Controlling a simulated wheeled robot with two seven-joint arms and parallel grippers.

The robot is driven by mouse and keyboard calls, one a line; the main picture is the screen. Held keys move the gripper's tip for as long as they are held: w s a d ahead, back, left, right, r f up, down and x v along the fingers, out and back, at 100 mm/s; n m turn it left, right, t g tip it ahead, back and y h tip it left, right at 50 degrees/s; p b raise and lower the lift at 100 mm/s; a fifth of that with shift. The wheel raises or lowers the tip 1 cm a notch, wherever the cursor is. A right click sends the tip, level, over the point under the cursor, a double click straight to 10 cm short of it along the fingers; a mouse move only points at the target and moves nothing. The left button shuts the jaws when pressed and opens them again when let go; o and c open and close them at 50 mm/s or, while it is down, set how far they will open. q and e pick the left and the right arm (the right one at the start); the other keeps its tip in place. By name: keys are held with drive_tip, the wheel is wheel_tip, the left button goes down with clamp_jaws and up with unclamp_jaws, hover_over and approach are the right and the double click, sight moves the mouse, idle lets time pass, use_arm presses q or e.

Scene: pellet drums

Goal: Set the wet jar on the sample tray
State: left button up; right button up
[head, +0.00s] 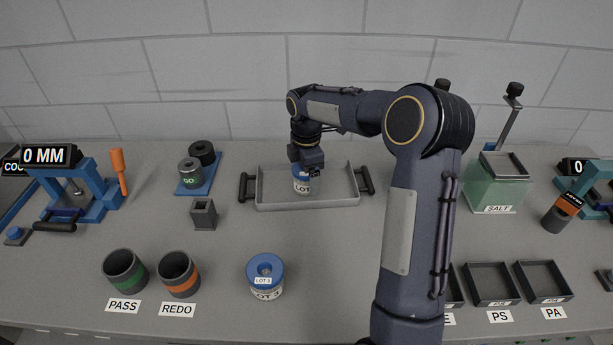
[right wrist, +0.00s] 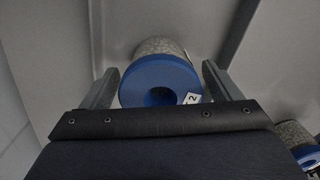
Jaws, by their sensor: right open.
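A blue-lidded jar (head: 302,186) with a white LOT label stands in the grey tray (head: 308,204) with black handles. My right gripper (head: 305,174) is directly above this jar and partly hides it. In the right wrist view, the jar's blue lid (right wrist: 150,76) lies between the fingers of my open right gripper (right wrist: 159,84), with gaps at the sides. Its label there shows a 2. A second blue-lidded jar (head: 265,274), marked LOT 3, stands on the bench in front of the tray. I cannot tell from looks which jar is wet. My left gripper is out of view.
PASS (head: 124,272) and REDO (head: 178,274) cups stand at the front left. A green SALT container (head: 497,185) stands right. My right arm hides part of the bench.

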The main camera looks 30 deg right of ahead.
wheel_tip(320, 180, up, 11)
drive_tip(key=s+a+r+m+t+y, duration=0.1)
drive_tip(key=s+a+r+m+t, duration=0.25)
drive_tip(key=s, duration=0.55)
drive_tip(key=s+a+f+m+t+y, duration=0.1)
drive_tip(key=s+a+f+m, duration=0.2)
drive_tip(key=s+m, duration=0.4)
drive_tip(key=s+a+f+m+t+y, duration=0.1)
drive_tip(key=s+a+f+m, duration=0.3)
drive_tip(key=s, duration=0.9)
drive_tip(key=a+m, duration=0.2)
drive_tip(key=m, duration=0.1)
drive_tip(key=shift+s+y, duration=0.15)
drive_tip(key=shift+y, duration=0.25)
drive_tip(key=shift+a+f, duration=0.1)
